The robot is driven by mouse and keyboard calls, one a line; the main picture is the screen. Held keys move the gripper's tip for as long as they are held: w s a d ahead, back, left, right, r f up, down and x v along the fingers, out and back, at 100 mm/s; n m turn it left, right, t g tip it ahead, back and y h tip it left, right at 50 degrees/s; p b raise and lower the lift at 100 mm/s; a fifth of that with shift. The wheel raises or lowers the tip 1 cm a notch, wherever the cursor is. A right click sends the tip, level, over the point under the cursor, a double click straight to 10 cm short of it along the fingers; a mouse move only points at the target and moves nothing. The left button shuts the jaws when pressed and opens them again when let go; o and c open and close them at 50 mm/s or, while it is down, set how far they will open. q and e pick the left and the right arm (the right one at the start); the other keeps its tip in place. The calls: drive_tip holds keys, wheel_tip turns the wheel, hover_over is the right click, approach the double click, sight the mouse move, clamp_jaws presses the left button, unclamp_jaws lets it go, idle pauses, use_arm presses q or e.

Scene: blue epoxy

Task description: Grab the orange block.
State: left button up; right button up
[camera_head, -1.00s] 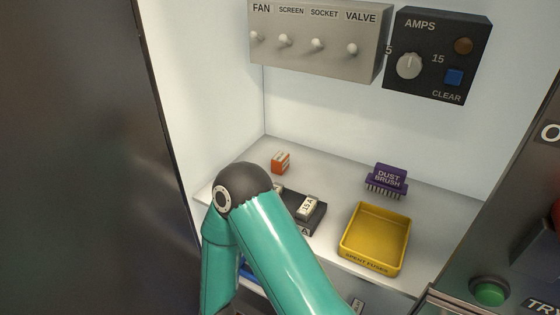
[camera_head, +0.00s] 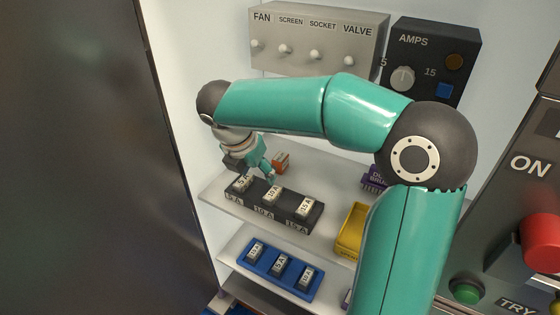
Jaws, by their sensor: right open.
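The small orange block (camera_head: 282,161) with a pale label stands on the upper white shelf, near the back wall. My right arm reaches over the shelf from the right. Its gripper (camera_head: 258,172) is open, just left of the orange block and above the black fuse holder. It looks empty and apart from the block, though the exact gap is hard to tell. Part of the block's left side is close behind the fingers. My left gripper is not in view.
A black holder (camera_head: 262,211) with labelled fuses sits in front of the block. A yellow tray (camera_head: 351,232) and purple dust brush (camera_head: 372,181) are partly behind my arm. A blue fuse tray (camera_head: 262,267) is on the lower shelf. A switch panel (camera_head: 300,28) hangs above.

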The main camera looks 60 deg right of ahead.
drive_tip(key=p, duration=0.3)
approach(281, 155)
drive_tip(key=x, duration=0.5)
drive_tip(key=shift+s+a+f, duration=0.1)
drive_tip(key=shift+a+f, duration=0.05)
drive_tip(key=shift+f, duration=0.1)
drive_tip(key=shift+d+x, duration=0.15)
drive_tip(key=shift+x, duration=1.2)
drive_tip(key=shift+d+x, duration=0.15)
drive_tip(key=shift+x, duration=1.2)
drive_tip(key=shift+a+r, duration=0.1)
drive_tip(key=shift+r, duration=0.05)
clamp_jaws()
